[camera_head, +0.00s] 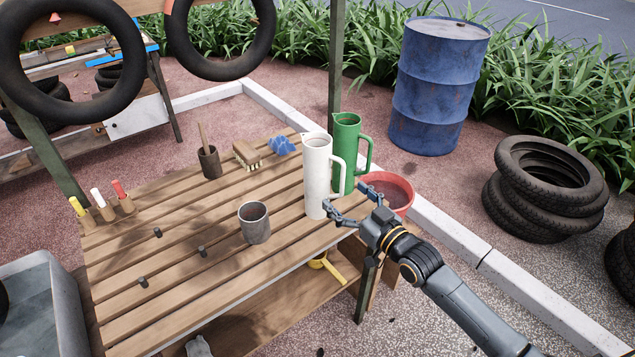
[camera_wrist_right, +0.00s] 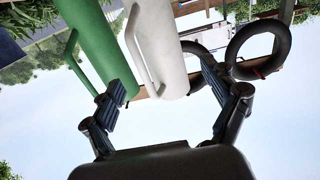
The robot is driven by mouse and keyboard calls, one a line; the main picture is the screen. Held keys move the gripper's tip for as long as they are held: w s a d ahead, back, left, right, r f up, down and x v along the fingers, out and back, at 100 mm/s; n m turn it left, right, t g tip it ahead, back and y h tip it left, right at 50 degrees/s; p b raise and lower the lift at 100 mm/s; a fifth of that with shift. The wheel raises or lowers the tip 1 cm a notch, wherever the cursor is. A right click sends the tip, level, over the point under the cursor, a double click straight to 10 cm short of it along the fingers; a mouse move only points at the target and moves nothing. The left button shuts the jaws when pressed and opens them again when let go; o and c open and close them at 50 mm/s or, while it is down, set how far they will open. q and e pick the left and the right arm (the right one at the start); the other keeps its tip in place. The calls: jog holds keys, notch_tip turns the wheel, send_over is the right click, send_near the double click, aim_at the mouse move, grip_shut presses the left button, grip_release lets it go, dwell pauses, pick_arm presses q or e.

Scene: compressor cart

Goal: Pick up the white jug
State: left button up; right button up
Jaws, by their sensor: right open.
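The white jug (camera_head: 315,172) stands upright near the right end of the slatted wooden table (camera_head: 190,283), its handle toward the right. A green jug (camera_head: 347,135) stands upright just behind and right of it. My right gripper (camera_head: 338,206) is open at the white jug's lower right side. In the right wrist view, which is upside down, the white jug (camera_wrist_right: 165,50) lies ahead between the open fingers (camera_wrist_right: 165,98), and the green jug (camera_wrist_right: 92,40) is close beside the left finger. I cannot tell whether the fingers touch either jug. My left gripper is not in view.
A grey cup (camera_head: 254,223) stands left of the white jug. A brush (camera_head: 246,155), blue cloth (camera_head: 281,146) and brown pot (camera_head: 209,163) are farther back. A red basin (camera_head: 397,190) is beyond the table's right edge. A blue barrel (camera_head: 432,90) and stacked tires (camera_head: 545,190) stand farther right.

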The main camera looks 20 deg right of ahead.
aim_at(325, 176)
jog(key=x, duration=0.1)
jog(key=b+x, duration=0.1)
jog(key=x, duration=0.1)
jog(key=b+x, duration=0.1)
jog(key=x, duration=0.1)
jog(key=shift+d+f, duration=0.1)
jog(key=shift+f, duration=0.15)
jog(key=shift+w+r, duration=0.1)
jog(key=shift+w, duration=0.3)
jog(key=b+x, duration=0.1)
jog(key=x, duration=0.1)
jog(key=b+x, duration=0.2)
jog(key=shift+w+a, duration=0.2)
jog(key=shift+a, duration=0.2)
jog(key=shift+w+r, duration=0.1)
jog(key=shift+w, duration=0.15)
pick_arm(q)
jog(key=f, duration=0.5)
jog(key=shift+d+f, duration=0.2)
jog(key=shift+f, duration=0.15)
pick_arm(e)
jog(key=shift+r, duration=0.1)
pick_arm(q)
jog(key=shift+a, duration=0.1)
pick_arm(e)
jog(key=shift+s, duration=0.1)
jog(key=shift+c, duration=0.4)
